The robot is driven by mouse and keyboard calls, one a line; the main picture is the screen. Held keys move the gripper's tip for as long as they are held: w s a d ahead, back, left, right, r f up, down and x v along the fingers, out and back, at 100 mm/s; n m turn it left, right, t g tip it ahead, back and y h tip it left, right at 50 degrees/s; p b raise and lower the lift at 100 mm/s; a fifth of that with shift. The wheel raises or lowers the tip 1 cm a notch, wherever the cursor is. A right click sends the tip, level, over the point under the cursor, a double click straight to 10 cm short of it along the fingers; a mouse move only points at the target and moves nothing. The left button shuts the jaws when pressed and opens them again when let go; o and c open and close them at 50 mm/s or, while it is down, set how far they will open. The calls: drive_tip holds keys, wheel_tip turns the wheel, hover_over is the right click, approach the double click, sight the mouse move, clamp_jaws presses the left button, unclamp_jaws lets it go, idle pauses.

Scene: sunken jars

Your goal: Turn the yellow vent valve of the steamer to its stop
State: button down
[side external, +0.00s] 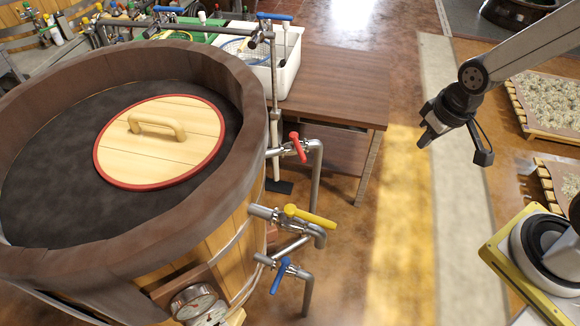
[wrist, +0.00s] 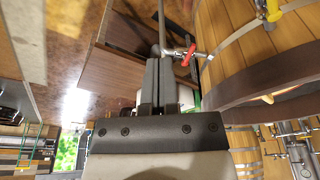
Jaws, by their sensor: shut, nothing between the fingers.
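The yellow vent valve (side external: 309,216) is a lever handle on a metal pipe at the right side of the wooden steamer (side external: 218,250). In the wrist view the yellow handle (wrist: 273,10) shows at the top right, partly cut off by the edge. My gripper (side external: 424,141) is up in the air to the right of the steamer, well apart from the valve. Its fingers (wrist: 158,62) are shut together and hold nothing.
A red-handled valve (side external: 297,146) sits above the yellow one and a blue-handled valve (side external: 280,275) below it. Pressure gauges (side external: 198,305) are low on the steamer. A brown table (side external: 338,85) with a white bin stands behind. Open floor lies between steamer and arm.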

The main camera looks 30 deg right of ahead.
drive_tip(key=c, duration=0.7)
unclamp_jaws()
drive_tip(key=shift+o, duration=1.2)
drive_tip(key=shift+w+f, duration=0.15)
drive_tip(key=shift+w, duration=0.05)
drive_tip(key=w+a+f+n+t+y, duration=0.1)
drive_tip(key=w+a+f+t+y, duration=0.1)
drive_tip(key=w+a+f, duration=0.3)
drive_tip(key=w+f+n+t+y, duration=0.1)
drive_tip(key=w+f+t+y, duration=0.15)
drive_tip(key=f, duration=0.45)
drive_tip(key=s+a+f+m+t+y, duration=0.2)
drive_tip(key=s+a+f+y, duration=0.3)
drive_tip(key=s+a+y, duration=0.2)
drive_tip(key=shift+s+a+f+m+y, duration=0.35)
drive_tip(key=shift+a+y, duration=0.2)
drive_tip(key=shift+a, duration=0.45)
